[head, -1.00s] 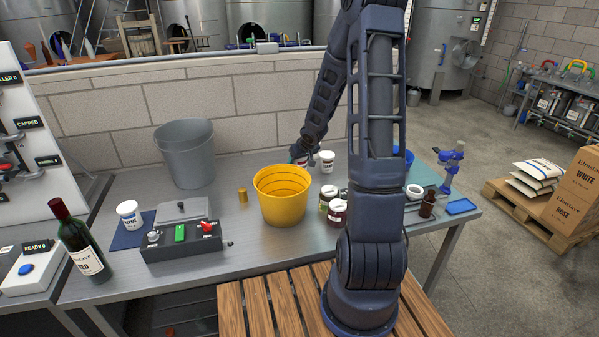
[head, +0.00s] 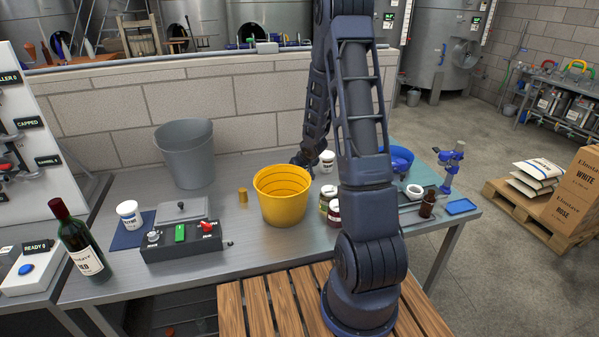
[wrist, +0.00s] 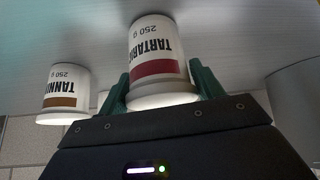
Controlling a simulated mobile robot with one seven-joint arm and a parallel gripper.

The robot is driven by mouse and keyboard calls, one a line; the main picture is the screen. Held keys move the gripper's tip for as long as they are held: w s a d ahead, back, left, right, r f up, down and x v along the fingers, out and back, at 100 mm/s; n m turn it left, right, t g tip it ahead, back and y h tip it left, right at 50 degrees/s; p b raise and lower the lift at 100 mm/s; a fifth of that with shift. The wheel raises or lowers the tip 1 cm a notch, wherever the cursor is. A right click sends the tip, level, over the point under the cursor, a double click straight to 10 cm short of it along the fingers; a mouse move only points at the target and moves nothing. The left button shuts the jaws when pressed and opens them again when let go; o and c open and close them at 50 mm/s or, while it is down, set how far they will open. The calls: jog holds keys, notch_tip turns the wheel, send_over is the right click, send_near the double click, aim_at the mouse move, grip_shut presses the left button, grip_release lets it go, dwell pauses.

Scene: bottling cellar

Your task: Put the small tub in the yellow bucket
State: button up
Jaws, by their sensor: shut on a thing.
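The small white tub (wrist: 155,40), with a red band and a "TARTARIC 250 g" label, sits between the green fingers of my gripper (wrist: 161,82) in the wrist view. My gripper is shut on it. I cannot tell whether its base touches the table. In the head view my gripper (head: 302,161) is just behind the yellow bucket (head: 283,207), its fingers and the held tub hidden. The bucket stands upright and open at mid-table; the part of its inside that shows is empty.
A similar "TANNIN" tub (wrist: 66,92) stands close beside the held one. Dark-lidded jars (head: 327,199) stand right of the bucket. A grey bucket (head: 186,160) is at the back left. A control box (head: 182,241) and another white tub (head: 130,214) are at the left.

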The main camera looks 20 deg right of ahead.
jog(key=shift+f, duration=0.1)
jog(key=o, duration=1.2)
jog(key=shift+s+d+r, duration=0.1)
jog(key=shift+s+r, duration=0.15)
jog(key=shift+r, duration=0.3)
jog(key=v, duration=1)
jog(key=shift+s+r, duration=0.15)
jog(key=shift+s+r, duration=0.15)
jog(key=shift+r, duration=0.15)
